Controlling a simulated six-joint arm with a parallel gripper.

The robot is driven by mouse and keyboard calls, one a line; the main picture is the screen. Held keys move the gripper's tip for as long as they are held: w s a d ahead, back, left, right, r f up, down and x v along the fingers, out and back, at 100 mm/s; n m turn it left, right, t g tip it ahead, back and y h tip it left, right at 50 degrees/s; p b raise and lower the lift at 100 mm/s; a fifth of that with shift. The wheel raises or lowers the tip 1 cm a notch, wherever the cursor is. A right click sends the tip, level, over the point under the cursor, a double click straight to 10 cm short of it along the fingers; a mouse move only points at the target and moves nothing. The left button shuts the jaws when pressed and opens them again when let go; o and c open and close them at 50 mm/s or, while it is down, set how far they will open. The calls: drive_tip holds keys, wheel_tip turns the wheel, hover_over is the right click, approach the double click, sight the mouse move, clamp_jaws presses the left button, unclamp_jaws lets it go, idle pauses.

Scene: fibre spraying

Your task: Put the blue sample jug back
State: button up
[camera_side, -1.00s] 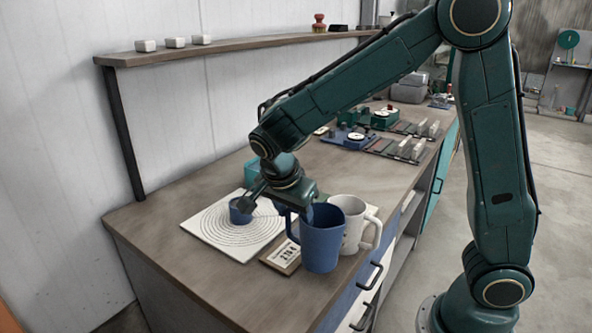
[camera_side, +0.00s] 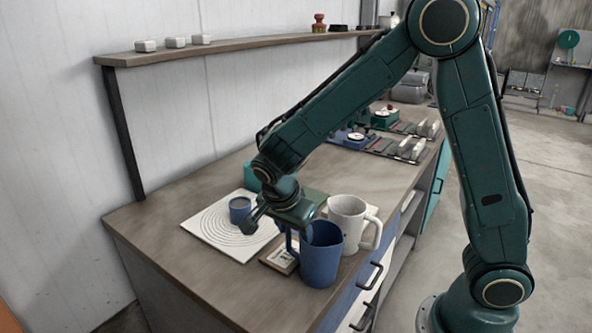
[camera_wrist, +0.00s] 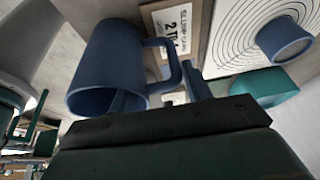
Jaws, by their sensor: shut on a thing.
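The blue sample jug (camera_side: 322,260) stands upright with its mouth up at the near right part of the bench, and it also shows in the wrist view (camera_wrist: 98,62). My gripper (camera_side: 298,236) comes down from above on its handle side and is shut on it. In the wrist view one finger of my gripper (camera_wrist: 160,94) reaches into the jug's mouth and the other is beyond the handle. I cannot tell whether the jug's base touches the bench.
A white mug (camera_side: 347,218) stands close behind the jug. A small label board (camera_side: 279,258) lies left of it. A small blue cup (camera_side: 240,209) stands on a white board with rings (camera_side: 208,231). A teal object (camera_side: 253,175) is behind. The bench's front left is clear.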

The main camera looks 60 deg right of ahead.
drive_tip(key=o, duration=1.5)
drive_tip(key=shift+o, duration=0.2)
drive_tip(key=v, duration=1.2)
drive_tip(key=shift+d+r, duration=0.1)
drive_tip(key=shift+r, duration=0.1)
drive_tip(key=s+d+r+n+t+y, duration=0.2)
drive_tip(key=s+n, duration=0.7)
drive_tip(key=s+d+r+n+t+y, duration=0.2)
drive_tip(key=s+d+n+t, duration=0.1)
drive_tip(key=s+n, duration=0.5)
drive_tip(key=shift+s+d+n, duration=0.3)
drive_tip(key=shift+s+n, duration=0.1)
drive_tip(key=shift+s, duration=0.2)
